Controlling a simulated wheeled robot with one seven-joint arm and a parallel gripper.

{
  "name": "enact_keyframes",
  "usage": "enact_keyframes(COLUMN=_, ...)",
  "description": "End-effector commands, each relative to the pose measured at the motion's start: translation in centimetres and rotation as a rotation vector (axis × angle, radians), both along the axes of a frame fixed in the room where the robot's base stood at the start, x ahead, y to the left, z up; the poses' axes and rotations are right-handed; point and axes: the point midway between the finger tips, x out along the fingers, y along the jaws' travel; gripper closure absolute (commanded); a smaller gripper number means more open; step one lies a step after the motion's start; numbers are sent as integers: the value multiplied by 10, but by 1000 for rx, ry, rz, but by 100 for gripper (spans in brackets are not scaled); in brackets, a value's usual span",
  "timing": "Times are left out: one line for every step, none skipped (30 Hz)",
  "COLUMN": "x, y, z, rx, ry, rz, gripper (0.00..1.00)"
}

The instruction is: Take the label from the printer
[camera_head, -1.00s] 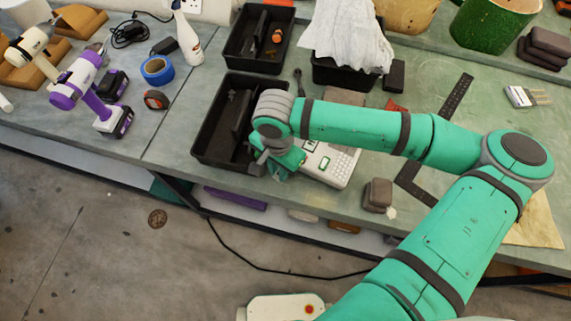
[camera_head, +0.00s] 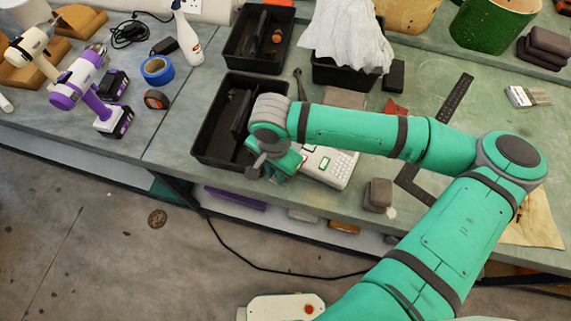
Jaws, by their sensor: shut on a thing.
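The label printer (camera_head: 333,166) is a pale, off-white device with keys and a small green screen. It lies on the bench near the front edge, right of the black tray. My gripper (camera_head: 257,172) is just left of the printer, at the front edge of the bench, by the tray's front right corner. My wrist and arm hide the printer's left end. The label is too small or too hidden to make out. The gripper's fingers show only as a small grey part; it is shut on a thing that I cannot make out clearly.
A black tray (camera_head: 214,146) stands directly left of my gripper, with a second black tray (camera_head: 259,50) behind it. A grey-brown block (camera_head: 378,195) sits right of the printer. A black steel square (camera_head: 410,182) lies farther right. Blue tape (camera_head: 157,71) and drills are at left.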

Motion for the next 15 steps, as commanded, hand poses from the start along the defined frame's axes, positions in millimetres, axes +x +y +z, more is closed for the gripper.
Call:
enact_keyframes(x=0, y=0, z=0, rx=0, ry=0, rz=0, gripper=91)
enact_keyframes(x=0, y=0, z=0, rx=0, ry=0, rz=0, gripper=91)
enact_keyframes(x=0, y=0, z=0, rx=0, ry=0, rz=0, gripper=91)
enact_keyframes(x=0, y=0, z=0, rx=0, ry=0, rz=0, gripper=91)
enact_keyframes(x=0, y=0, z=0, rx=0, ry=0, rz=0, gripper=91)
enact_keyframes(x=0, y=0, z=0, rx=0, ry=0, rz=0, gripper=91)
enact_keyframes(x=0, y=0, z=1, rx=0, ry=0, rz=0, gripper=91)
enact_keyframes(x=0, y=0, z=1, rx=0, ry=0, rz=0, gripper=91)
enact_keyframes(x=0, y=0, z=1, rx=0, ry=0, rz=0, gripper=91)
enact_keyframes(x=0, y=0, z=2, rx=0, ry=0, rz=0, gripper=91)
enact_keyframes(x=0, y=0, z=2, rx=1, ry=-1, rz=0, gripper=91)
enact_keyframes(x=0, y=0, z=3, rx=1, ry=-1, rz=0, gripper=91)
enact_keyframes(x=0, y=0, z=4, rx=1, ry=-1, rz=0, gripper=91)
enact_keyframes(x=0, y=0, z=5, rx=1, ry=-1, rz=0, gripper=91)
enact_keyframes(x=0, y=0, z=5, rx=0, ry=-1, rz=0, gripper=91)
